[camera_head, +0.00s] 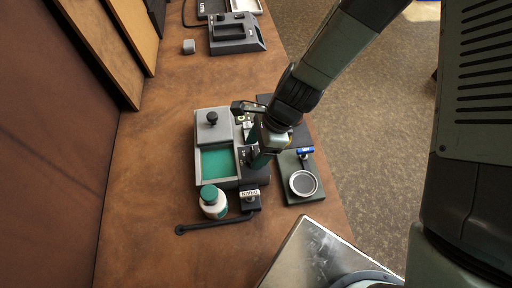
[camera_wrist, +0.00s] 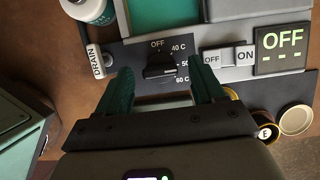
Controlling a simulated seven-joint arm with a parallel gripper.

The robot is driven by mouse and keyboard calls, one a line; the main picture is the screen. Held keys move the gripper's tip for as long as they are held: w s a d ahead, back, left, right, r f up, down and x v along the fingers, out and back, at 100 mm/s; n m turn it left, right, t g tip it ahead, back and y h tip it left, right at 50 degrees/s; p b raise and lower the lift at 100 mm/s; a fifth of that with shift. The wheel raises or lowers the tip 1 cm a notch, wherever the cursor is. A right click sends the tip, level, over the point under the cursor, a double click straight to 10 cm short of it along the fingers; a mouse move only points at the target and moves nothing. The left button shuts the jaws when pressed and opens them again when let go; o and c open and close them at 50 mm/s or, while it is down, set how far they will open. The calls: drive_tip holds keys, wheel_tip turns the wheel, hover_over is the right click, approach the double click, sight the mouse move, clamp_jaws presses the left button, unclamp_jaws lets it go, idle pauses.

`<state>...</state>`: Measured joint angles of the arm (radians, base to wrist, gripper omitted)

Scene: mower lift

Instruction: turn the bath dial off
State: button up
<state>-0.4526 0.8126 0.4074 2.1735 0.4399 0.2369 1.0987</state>
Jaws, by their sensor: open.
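The bath dial (camera_wrist: 161,66) is a black knob on a dark panel, marked OFF at the top and 40 C, 50 and 60 C down the right. Its bar lies roughly level, toward the 50 side; I cannot make out the exact pointer. My gripper (camera_wrist: 161,74) is open, with one green finger on each side of the dial; I cannot tell if they touch it. In the head view my gripper (camera_head: 257,158) points down at the front of the bath (camera_head: 198,166), which holds green liquid. The dial is hidden there.
An OFF/ON switch (camera_wrist: 228,57) and a display reading OFF (camera_wrist: 283,48) sit right of the dial. A DRAIN lever (camera_wrist: 96,61) is at the left. A white bottle (camera_head: 213,207) stands beside the bath. A balance-like device (camera_head: 304,188) is close by.

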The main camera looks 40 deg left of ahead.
drive_tip(key=shift+s+f, duration=0.1)
drive_tip(key=shift+f, duration=0.2)
drive_tip(key=c, duration=1.1)
drive_tip(key=shift+o, duration=0.2)
